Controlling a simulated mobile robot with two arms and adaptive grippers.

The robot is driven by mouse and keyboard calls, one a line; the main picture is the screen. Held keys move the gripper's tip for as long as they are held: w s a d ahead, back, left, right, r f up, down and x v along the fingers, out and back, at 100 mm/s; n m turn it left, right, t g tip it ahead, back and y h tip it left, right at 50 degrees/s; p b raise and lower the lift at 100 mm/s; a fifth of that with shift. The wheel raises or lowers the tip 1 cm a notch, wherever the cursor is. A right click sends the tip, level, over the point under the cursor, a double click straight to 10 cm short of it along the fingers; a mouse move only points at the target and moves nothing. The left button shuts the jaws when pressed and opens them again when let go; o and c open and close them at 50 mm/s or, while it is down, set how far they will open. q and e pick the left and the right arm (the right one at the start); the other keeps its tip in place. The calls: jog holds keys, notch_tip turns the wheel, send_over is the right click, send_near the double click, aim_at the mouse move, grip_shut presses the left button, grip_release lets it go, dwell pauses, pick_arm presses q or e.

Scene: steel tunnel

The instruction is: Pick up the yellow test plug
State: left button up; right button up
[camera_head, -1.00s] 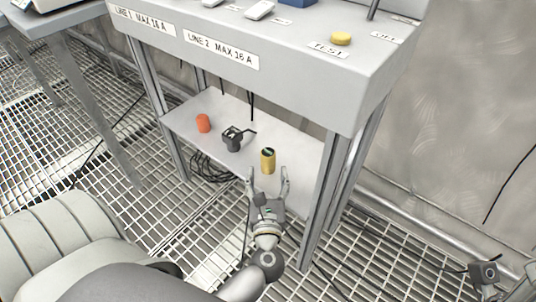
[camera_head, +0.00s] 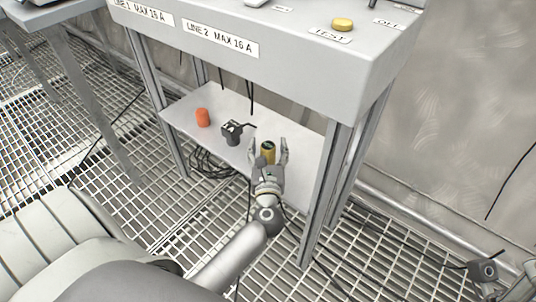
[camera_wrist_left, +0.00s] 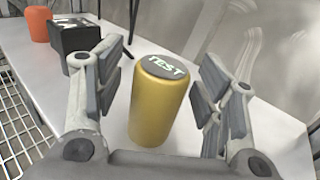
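The yellow test plug (camera_head: 267,150) stands upright on the low shelf (camera_head: 188,112) under the grey console. In the left wrist view the plug (camera_wrist_left: 158,108) is a yellow cylinder with a dark top reading TEST. My left gripper (camera_head: 268,152) is open, with one finger on each side of the plug. In the left wrist view the gripper (camera_wrist_left: 157,95) shows gaps between both fingers and the plug, the left gap being narrower. The plug's lower part is hidden by the gripper in the head view. My right gripper is not in view.
A black connector (camera_head: 232,132) and an orange plug (camera_head: 203,117) stand on the shelf to the left. The console (camera_head: 290,62) overhangs the shelf, with a yellow button (camera_head: 342,24) on top. A console leg (camera_head: 318,205) stands close on the right.

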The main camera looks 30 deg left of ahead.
pick_arm(q)
jog(key=c, duration=1.1)
jog(key=shift+r, duration=0.1)
